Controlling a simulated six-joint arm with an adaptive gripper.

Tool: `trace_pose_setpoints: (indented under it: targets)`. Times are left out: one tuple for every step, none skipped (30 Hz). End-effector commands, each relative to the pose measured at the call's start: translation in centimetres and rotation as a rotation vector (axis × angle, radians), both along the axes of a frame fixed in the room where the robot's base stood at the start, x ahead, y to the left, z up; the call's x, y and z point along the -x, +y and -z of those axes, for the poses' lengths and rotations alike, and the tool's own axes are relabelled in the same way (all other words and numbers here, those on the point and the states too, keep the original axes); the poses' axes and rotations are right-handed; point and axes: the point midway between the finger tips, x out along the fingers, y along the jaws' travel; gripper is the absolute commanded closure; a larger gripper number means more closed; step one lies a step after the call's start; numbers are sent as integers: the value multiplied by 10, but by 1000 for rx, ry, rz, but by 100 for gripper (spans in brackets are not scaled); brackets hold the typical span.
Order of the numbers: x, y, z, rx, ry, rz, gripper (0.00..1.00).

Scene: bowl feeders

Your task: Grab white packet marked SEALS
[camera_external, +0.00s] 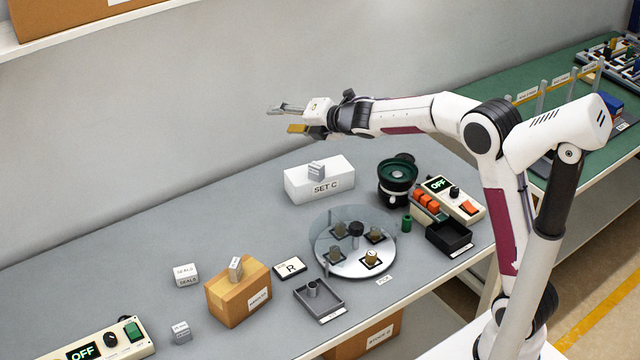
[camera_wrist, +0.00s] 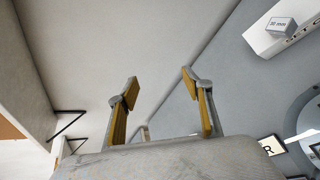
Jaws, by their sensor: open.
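The white packet marked SEALS (camera_external: 187,274) is a small white block on the grey bench, left of the cardboard box, in the external view. I cannot make it out in the wrist view. My gripper (camera_external: 284,118) is raised high above the bench, up and to the right of the packet and well apart from it. Its two yellow-padded fingers are spread, with nothing between them; they also show in the wrist view (camera_wrist: 160,82).
A cardboard box (camera_external: 226,304) with a small grey block on top stands right of the packet. A small grey block (camera_external: 181,332) lies in front. A control box (camera_external: 105,341) marked OFF, the white SET C box (camera_external: 300,186) and a round turntable (camera_external: 328,261) also stand on the bench.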

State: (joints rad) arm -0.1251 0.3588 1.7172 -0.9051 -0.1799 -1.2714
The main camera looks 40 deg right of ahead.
Motion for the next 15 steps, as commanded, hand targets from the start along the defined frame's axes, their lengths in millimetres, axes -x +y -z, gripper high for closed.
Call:
trace_pose_setpoints:
  targets:
    - [-8,10,9,35,-13,-45,50]
    - [-12,16,12,56,-24,-71,50]
    - [-17,24,18,86,-39,-108,50]
    - [-21,30,22,106,-51,-136,50]
    - [-24,36,26,127,-61,-163,50]
    - [-28,44,32,155,-77,-200,50]
    - [-31,50,37,176,-89,-227,50]
    - [-34,56,42,194,-100,-254,50]
    - [-37,64,48,221,-117,-291,50]
    - [-39,70,53,241,-129,-318,50]
    - [-41,76,58,259,-141,-346,50]
    - [-44,83,65,285,-158,-383,50]
    - [-45,90,71,304,-171,-412,50]
    - [-47,95,76,321,-183,-439,50]
    - [-48,104,84,346,-201,-476,50]
